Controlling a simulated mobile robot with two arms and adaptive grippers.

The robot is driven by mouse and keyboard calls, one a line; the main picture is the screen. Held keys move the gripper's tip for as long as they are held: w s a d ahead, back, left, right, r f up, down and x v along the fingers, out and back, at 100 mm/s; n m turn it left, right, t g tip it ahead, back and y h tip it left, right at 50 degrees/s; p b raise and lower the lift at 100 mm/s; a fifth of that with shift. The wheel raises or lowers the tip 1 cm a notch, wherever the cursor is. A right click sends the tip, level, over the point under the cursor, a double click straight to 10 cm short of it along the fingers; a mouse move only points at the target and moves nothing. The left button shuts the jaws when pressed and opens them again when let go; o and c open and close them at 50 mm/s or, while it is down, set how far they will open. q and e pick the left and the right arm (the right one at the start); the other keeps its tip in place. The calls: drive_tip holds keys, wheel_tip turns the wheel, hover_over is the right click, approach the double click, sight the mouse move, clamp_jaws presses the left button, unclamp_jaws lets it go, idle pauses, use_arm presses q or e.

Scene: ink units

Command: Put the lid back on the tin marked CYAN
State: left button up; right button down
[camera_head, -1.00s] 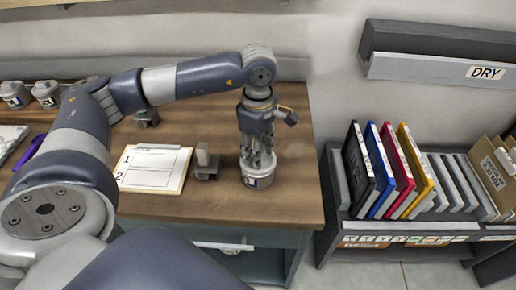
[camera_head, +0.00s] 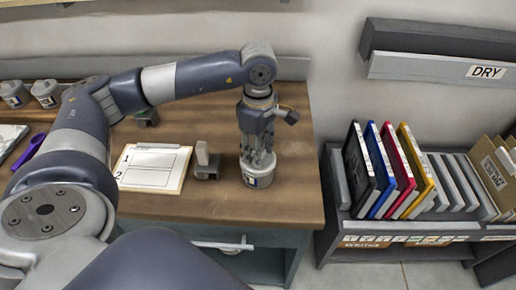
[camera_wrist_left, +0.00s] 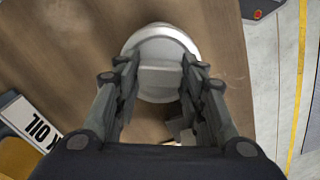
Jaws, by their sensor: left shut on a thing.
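A small pale grey tin (camera_head: 258,181) with a dark blue patch on its label stands upright on the wooden table, near its right end. I cannot read its marking. My left gripper (camera_head: 258,163) points straight down over it. In the left wrist view, the fingers are shut on the raised bar of a round grey lid (camera_wrist_left: 160,75). The lid is over the tin's top, with a paler rim showing around its far side. The fingers hide most of the join, so I cannot tell whether the lid is fully seated. My right gripper is not in view.
A grey block-like holder (camera_head: 206,165) and a clipboard (camera_head: 150,184) marked 1 and 2 lie left of the tin. Two similar tins (camera_head: 45,94) stand at the far left. Bare wood lies right of the tin.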

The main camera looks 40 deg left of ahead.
use_arm(q)
drive_tip(key=shift+b, duration=0.3)
idle(0.4)
idle(0.5)
drive_tip(key=shift+f+b, duration=0.15)
drive_tip(key=shift+b, duration=0.15)
drive_tip(key=shift+b, duration=0.35)
idle(0.6)
idle(0.3)
drive_tip(key=o, duration=1.6)
